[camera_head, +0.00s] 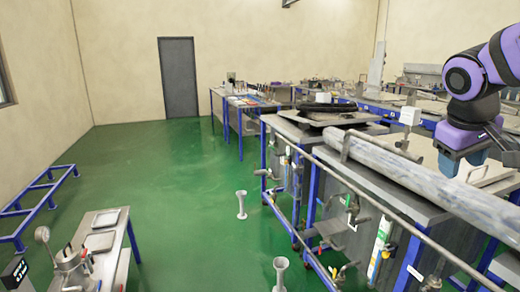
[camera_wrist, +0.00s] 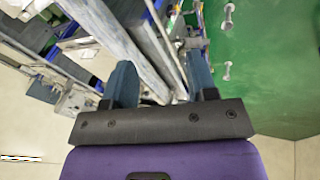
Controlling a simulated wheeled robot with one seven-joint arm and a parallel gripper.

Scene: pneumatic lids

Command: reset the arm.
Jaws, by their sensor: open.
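My gripper (camera_head: 462,162) is at the right of the head view, on a purple and grey arm, above the grey bench with the long pipe. In the wrist view my gripper (camera_wrist: 162,82) shows two blue fingers standing apart, with nothing held between them. The thick grey pipe (camera_head: 400,172) runs along the bench below and to the left of my gripper in the head view. In the wrist view the pipe (camera_wrist: 112,38) passes behind the fingers. I cannot tell the exact gap between fingers and pipe.
Grey tanks with blue frames (camera_head: 395,205) and valves line the right side. A low table with gauge equipment (camera_head: 100,240) stands front left, and a blue rack (camera_head: 35,212) left of it. Two white funnel-shaped stands (camera_head: 241,205) are on the floor. The green floor (camera_head: 170,190) is mostly clear.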

